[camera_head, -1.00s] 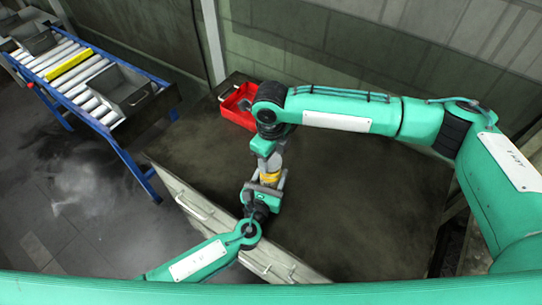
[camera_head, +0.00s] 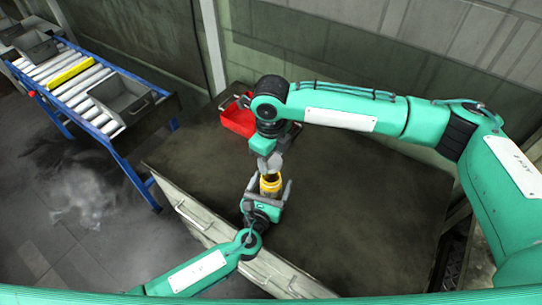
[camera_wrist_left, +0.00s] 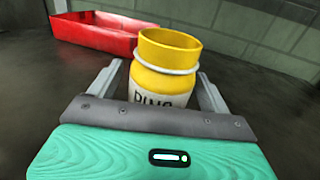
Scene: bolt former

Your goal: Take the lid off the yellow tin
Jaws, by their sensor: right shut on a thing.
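The yellow tin (camera_head: 270,186) is upright over the table, between my two grippers. In the left wrist view the tin (camera_wrist_left: 160,82) has a pale label with dark letters, a white ring below its upper part and a hollow-looking top. My left gripper (camera_head: 268,188) has one finger on each side of the tin, with narrow gaps; it looks open. The tin's base is hidden. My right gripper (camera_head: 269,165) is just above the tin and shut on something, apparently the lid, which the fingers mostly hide. No right finger shows at the tin's top in the left wrist view.
A red open bin (camera_head: 238,121) stands at the table's back left; it also shows in the left wrist view (camera_wrist_left: 95,32). The dark table (camera_head: 370,210) is clear to the right. A roller conveyor (camera_head: 85,80) with grey boxes stands at the left.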

